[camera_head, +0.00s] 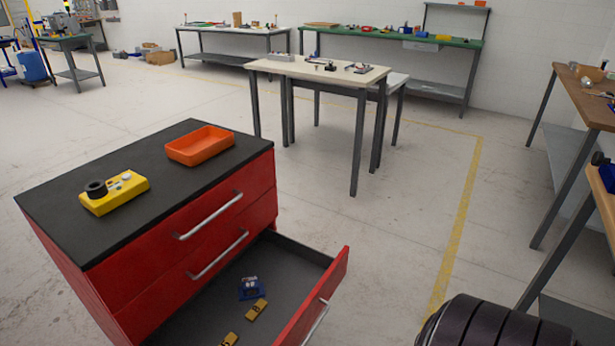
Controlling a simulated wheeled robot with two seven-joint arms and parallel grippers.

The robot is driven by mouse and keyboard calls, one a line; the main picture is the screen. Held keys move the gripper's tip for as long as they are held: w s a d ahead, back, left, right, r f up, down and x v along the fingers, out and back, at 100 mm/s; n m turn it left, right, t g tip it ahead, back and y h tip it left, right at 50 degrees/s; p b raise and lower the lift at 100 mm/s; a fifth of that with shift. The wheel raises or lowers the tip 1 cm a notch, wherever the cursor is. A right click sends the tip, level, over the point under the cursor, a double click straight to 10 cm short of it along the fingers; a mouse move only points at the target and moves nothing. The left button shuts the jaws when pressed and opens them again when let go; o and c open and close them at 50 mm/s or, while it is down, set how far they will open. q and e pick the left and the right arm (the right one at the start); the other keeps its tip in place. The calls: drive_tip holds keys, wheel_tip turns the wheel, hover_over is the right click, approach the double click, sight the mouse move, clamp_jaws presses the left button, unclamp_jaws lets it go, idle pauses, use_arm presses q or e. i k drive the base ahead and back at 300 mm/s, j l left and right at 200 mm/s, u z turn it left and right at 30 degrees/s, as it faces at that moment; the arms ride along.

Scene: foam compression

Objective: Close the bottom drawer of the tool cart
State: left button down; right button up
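The red tool cart (170,262) with a black top stands at the lower left. Its two upper drawers are shut and have silver bar handles. The bottom drawer (328,292) is pulled out toward the right, showing its grey inside and part of its handle. In it lie a blue item (250,288) and two yellow blocks, one of them (256,310) beside the blue item. A dark ribbed round part shows at the lower right corner, probably a piece of my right arm. Neither gripper is in view.
An orange tray (200,145) and a yellow device (114,193) with a black knob sit on the cart top. A beige table (318,70) stands beyond the cart, and a wooden bench (582,92) is at the right. The floor right of the open drawer is clear.

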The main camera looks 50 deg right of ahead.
sight(299, 279)
drive_tip(key=z, duration=1.35)
